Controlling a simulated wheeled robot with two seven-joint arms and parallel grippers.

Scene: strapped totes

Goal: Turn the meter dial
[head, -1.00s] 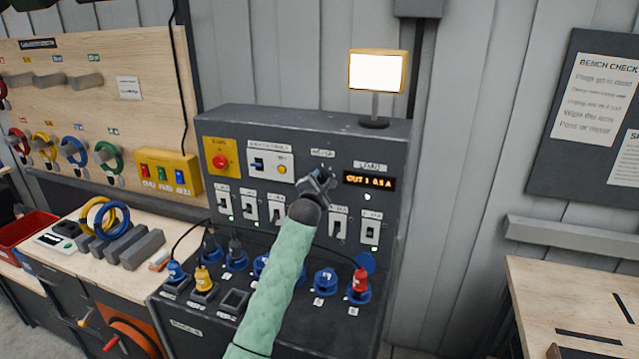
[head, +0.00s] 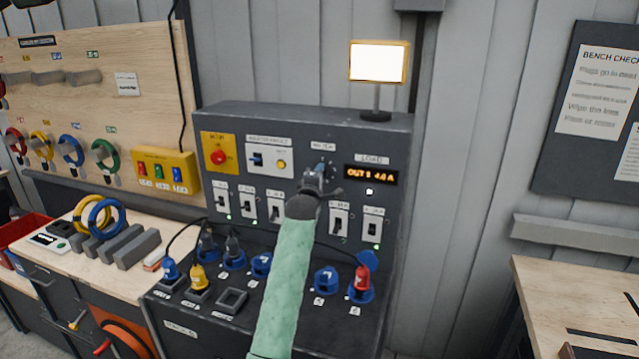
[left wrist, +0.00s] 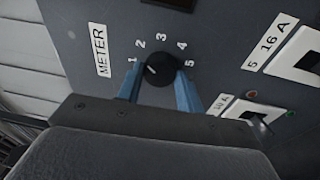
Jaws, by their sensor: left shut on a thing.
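The meter dial (left wrist: 162,67) is a round black knob on the grey panel, ringed by the numbers 1 to 5 beside a white METER label (left wrist: 101,51). A small pale mark on it lies on the side towards the 1. My left gripper (left wrist: 159,85) has its two blue fingers on either side of the dial, shut on it. In the head view my left gripper (head: 315,180) reaches the upper panel and mostly hides the dial. The LOAD display (head: 371,175) is lit orange and reads OUT, an unclear digit, then about 4 A. My right gripper is not in view.
Breaker switches (head: 339,222) line the panel below the dial. Blue sockets (head: 326,281), a red plug (head: 361,282) and a yellow plug (head: 199,279) sit on the sloping deck. A lit lamp (head: 379,62) stands on top. A workbench (head: 575,290) is at right.

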